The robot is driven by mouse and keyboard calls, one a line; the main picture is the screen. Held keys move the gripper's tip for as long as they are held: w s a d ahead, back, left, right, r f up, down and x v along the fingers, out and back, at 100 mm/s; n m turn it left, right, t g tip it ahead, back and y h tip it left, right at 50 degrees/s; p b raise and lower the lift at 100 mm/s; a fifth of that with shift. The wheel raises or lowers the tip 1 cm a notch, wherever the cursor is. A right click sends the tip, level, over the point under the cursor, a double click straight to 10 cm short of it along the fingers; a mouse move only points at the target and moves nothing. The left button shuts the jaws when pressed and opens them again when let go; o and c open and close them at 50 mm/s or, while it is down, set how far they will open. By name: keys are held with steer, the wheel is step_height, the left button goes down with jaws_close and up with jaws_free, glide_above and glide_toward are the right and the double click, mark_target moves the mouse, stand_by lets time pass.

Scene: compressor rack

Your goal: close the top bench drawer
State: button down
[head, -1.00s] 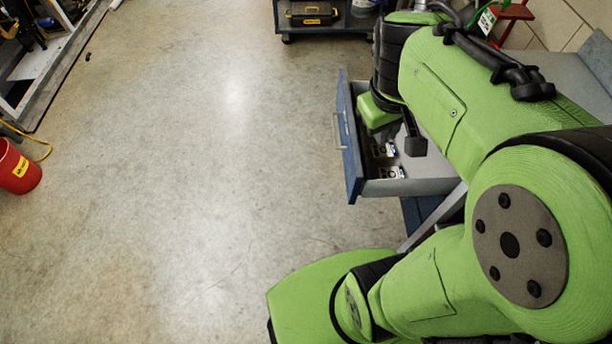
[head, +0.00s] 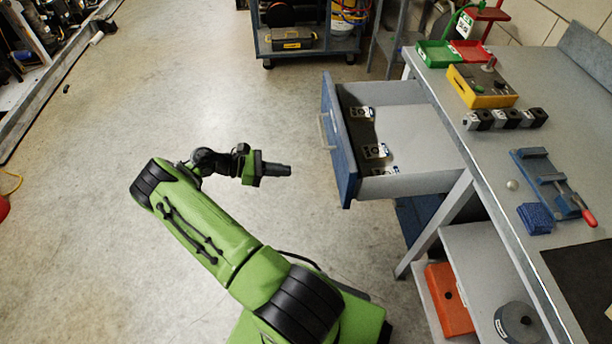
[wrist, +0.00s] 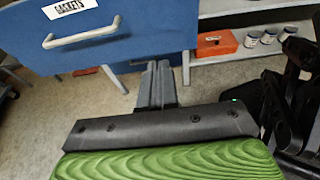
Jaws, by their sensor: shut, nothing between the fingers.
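The top bench drawer (head: 342,145) stands pulled out from the bench, with its blue front facing left in the head view. Several small white-labelled packets lie inside it. Its pale bar handle (head: 326,131) is on the outer face. In the wrist view the blue drawer front (wrist: 150,38) carries a "GASKETS" label and the handle (wrist: 82,36). My gripper (head: 290,170) is shut and empty, a short way left of the drawer front and pointing at it, apart from it. In the wrist view the gripper fingers (wrist: 157,85) are together, below the drawer front's lower edge in the picture.
The bench top (head: 480,150) holds a yellow box (head: 483,88), green and red bins and a blue vise-like tool (head: 550,185). An orange box (head: 449,300) sits on the lower shelf. A cart (head: 305,40) stands at the back. Open floor lies left of the drawer.

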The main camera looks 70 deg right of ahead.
steer(key=b, duration=0.3)
glide_toward(340, 174)
steer(key=x, duration=0.5)
steer(key=shift+s+d+f, duration=0.1)
steer(key=shift+s+f, duration=0.05)
steer(key=shift+f, duration=0.05)
steer(key=shift+s+d+r, duration=0.1)
steer(key=shift+s+d, duration=0.2)
steer(key=shift+s, duration=0.1)
